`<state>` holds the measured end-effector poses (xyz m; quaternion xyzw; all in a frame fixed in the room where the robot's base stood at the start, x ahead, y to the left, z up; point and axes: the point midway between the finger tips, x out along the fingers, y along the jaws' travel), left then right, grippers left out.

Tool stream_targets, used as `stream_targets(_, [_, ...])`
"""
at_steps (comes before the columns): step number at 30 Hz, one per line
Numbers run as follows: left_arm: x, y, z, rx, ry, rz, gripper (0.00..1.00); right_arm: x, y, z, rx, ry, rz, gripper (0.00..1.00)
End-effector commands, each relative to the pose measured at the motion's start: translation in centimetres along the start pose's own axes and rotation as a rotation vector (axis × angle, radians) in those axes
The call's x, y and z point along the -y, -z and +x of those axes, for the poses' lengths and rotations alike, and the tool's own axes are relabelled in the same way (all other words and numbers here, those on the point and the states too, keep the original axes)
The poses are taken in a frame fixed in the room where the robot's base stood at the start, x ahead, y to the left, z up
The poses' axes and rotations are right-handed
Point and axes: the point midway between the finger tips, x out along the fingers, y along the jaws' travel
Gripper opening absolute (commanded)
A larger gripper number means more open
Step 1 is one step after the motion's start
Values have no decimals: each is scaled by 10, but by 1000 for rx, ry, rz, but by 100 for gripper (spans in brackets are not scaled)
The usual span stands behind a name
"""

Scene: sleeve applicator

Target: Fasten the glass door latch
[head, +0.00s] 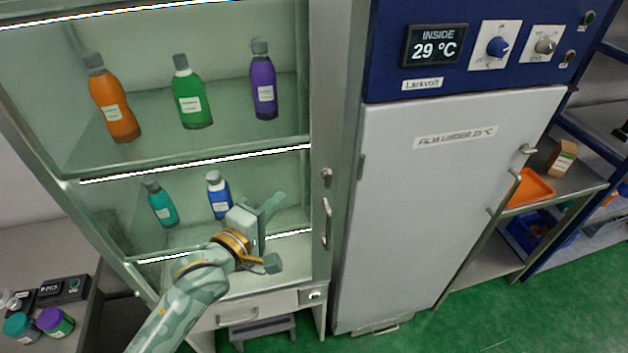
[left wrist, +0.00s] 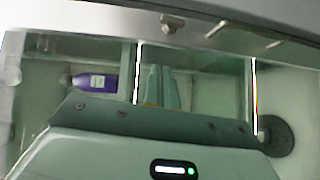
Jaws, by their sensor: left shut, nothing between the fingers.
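The glass door (head: 285,155) fronts a cabinet of bottles at the left of the head view. It looks closed or nearly so; I cannot tell if any gap is left. A small metal latch (head: 326,178) sits on the right-hand frame, above a bar handle (head: 327,224). In the left wrist view the latch (left wrist: 172,22) shows at the top, with the handle (left wrist: 215,29) beside it. My left gripper (head: 275,203) is shut and empty in front of the glass, left of the handle and lower than the latch, apart from both. My right gripper is out of view.
Behind the glass are orange (head: 115,108), green (head: 192,102) and purple (head: 264,90) bottles. A grey-doored incubator (head: 430,210) with a blue panel stands to the right. A side table (head: 478,265) holds an orange tray (head: 530,188). Jars stand at lower left.

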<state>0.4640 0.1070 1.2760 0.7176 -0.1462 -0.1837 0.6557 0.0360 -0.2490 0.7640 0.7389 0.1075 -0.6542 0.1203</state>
Motion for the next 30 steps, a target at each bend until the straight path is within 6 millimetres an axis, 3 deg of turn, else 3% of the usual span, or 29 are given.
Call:
stream_targets(10, [-1,0,75,0,-1,2,0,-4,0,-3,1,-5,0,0])
stream_targets(12, [-1,-9,83,1,-1,-2,0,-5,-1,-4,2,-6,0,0])
stream_targets(18, [-1,-25,99,0,-1,-1,0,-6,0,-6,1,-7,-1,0])
stream_targets(30, [0,-29,103,0,0,0,0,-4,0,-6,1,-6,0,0])
